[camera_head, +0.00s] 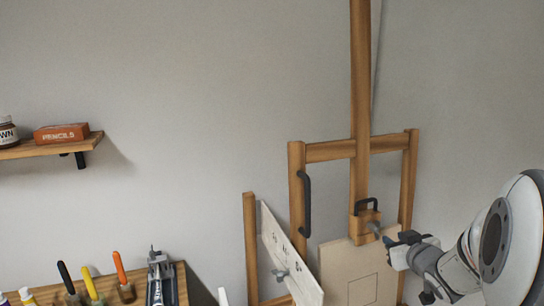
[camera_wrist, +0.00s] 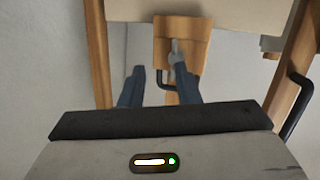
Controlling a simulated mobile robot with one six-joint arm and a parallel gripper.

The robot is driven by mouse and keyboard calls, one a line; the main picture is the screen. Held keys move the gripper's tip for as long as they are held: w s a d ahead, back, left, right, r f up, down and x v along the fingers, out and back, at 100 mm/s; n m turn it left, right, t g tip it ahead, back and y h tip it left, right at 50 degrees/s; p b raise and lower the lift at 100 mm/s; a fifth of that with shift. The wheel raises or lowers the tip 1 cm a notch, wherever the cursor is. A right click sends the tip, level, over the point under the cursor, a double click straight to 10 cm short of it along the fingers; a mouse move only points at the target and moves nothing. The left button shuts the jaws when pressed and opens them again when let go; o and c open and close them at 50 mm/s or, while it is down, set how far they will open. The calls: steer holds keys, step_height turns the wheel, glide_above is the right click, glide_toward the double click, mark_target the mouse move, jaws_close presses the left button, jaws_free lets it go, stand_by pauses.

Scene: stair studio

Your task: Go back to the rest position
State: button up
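My gripper (camera_head: 390,241) is in front of the wooden easel (camera_head: 361,100) at the right of the head view. In the wrist view my gripper (camera_wrist: 158,72) shows two dark fingers spread apart with nothing held between them. A grey knob (camera_wrist: 176,52) on the easel's wooden clamp block (camera_wrist: 182,28) lies just beyond the fingertips, nearer the right finger. The block also shows in the head view (camera_head: 360,229), with a black handle (camera_head: 367,205) on it. I cannot tell whether a finger touches the knob.
A pale board (camera_head: 345,262) stands on the easel below the block. Another board with a knob (camera_head: 290,255) leans left of it. A black handle (camera_head: 304,205) is on the easel's left post. A shelf (camera_head: 50,147) and a bench with tools (camera_head: 183,285) are at left.

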steer(key=s+a+f+m+g+b, duration=0.1)
steer(key=s+a+f+g+b, duration=0.1)
steer(key=s+a+g, duration=0.3)
steer(key=s+a+f+m+g+b, duration=0.1)
steer(key=s+a+f+g, duration=0.3)
steer(key=s+a, duration=0.7)
steer(key=s+g+b, duration=0.1)
steer(key=s, duration=0.8)
steer(key=shift+s+a+m+g+b, duration=0.2)
steer(key=shift+m+g+b, duration=0.1)
steer(key=shift+b, duration=0.05)
